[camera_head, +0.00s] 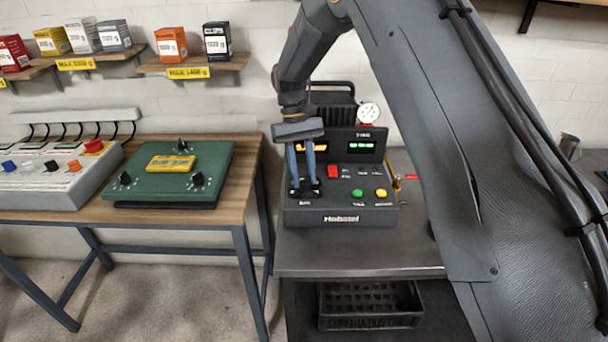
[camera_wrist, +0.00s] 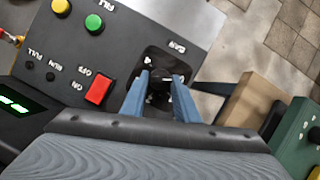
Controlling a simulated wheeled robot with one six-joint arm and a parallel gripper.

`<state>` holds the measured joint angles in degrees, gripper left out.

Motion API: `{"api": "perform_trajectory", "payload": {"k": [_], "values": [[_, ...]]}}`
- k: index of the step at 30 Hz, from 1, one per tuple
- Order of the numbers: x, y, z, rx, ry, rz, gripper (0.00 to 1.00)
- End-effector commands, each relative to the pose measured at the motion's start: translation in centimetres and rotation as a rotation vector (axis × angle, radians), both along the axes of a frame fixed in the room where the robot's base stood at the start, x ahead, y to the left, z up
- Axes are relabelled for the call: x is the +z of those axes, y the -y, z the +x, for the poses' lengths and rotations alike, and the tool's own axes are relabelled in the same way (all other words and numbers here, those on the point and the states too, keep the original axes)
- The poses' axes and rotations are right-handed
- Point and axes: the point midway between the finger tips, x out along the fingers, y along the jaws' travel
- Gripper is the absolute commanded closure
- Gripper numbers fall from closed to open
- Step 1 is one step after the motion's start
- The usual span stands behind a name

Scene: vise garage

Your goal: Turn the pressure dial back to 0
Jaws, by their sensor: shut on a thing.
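The pressure dial (camera_wrist: 160,84) is a small black knob in a dark recess marked BAR, on the left of a dark grey machine (camera_head: 342,215). My gripper (camera_head: 304,187) reaches down to it from above. In the wrist view the two blue fingers stand on either side of the knob, shut on it. The fingers hide most of the knob, and I cannot read its setting. An orange display (camera_head: 307,147) is partly covered by my gripper, its digits unreadable. A round white gauge (camera_head: 369,113) stands on top of the machine; its reading is too small to tell.
A red switch (camera_wrist: 98,90) sits close beside the dial, with green (camera_wrist: 94,22) and yellow (camera_wrist: 61,6) buttons farther off. A green panel with knobs (camera_head: 218,160) lies on the wooden table to the left. A black crate (camera_head: 370,322) is below the bench.

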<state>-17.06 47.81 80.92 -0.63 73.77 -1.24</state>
Motion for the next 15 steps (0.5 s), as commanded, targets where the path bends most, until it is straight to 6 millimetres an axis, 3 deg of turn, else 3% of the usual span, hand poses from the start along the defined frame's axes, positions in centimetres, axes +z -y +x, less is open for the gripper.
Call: {"api": "perform_trajectory", "payload": {"k": [15], "values": [[0.06, -0.09, 0.04, 0.050, 0.003, 0.001, 0.95]]}}
